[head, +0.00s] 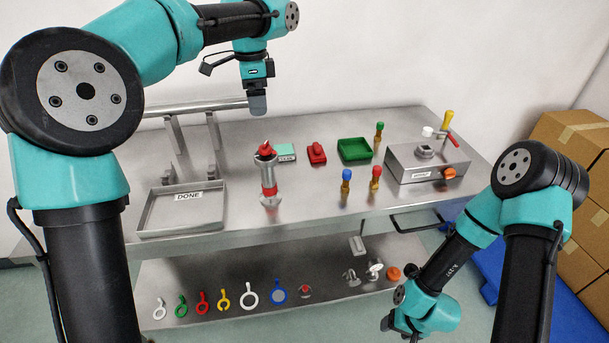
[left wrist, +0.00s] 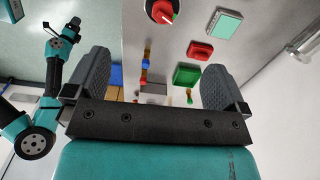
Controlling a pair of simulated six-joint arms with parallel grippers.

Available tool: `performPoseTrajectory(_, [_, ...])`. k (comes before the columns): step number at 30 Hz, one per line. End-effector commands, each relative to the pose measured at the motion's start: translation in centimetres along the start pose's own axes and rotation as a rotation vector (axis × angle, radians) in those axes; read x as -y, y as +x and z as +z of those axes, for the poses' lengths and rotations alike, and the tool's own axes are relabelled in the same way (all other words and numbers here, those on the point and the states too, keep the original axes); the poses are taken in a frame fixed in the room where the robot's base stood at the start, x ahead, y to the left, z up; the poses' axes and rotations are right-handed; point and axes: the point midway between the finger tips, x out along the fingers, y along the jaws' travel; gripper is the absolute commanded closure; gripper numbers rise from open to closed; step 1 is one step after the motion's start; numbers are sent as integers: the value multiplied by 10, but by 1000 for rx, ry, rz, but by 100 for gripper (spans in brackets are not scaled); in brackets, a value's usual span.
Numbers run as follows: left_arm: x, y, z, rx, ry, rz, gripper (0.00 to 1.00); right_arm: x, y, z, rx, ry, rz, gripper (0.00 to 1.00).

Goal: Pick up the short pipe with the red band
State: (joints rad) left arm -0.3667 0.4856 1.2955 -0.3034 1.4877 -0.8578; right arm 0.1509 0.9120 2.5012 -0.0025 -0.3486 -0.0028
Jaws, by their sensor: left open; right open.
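A short brass-coloured pipe with a red upper band (head: 375,181) stands upright on the table right of centre. A similar piece with a blue top (head: 346,184) stands just left of it, and one with a green top (head: 379,135) stands behind. My left gripper (head: 257,104) is open and empty, high above the back left of the table, well apart from the pipes. In the left wrist view its two grey fingers (left wrist: 153,92) are spread, with small coloured pieces far off between them. My right gripper (head: 406,326) is open, low in front of the table at the right.
A grey-and-red cylinder (head: 269,182) stands centre left beside the DONE tray (head: 150,231). Coloured rings lie on the lower shelf (head: 220,274). Cardboard boxes (head: 575,145) are at right.

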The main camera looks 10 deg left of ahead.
Motion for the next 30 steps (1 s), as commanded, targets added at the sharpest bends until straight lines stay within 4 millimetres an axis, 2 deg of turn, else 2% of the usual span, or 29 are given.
performPoseTrajectory(4, [2, -7, 3, 25, 31, -11, 0, 0, 0, 0, 0, -1, 0, 37])
performPoseTrajectory(14, [1, -3, 2, 24, 29, -9, 0, 0, 0, 0, 0, -1, 0, 37])
performPoseTrajectory(20, [1, 20, 3, 25, 28, -7, 0, 0, 0, 0, 0, -1, 0, 37])
performPoseTrajectory(30, [2, 78, 4, 25, 28, -7, 0, 0, 0, 0, 0, -1, 0, 37])
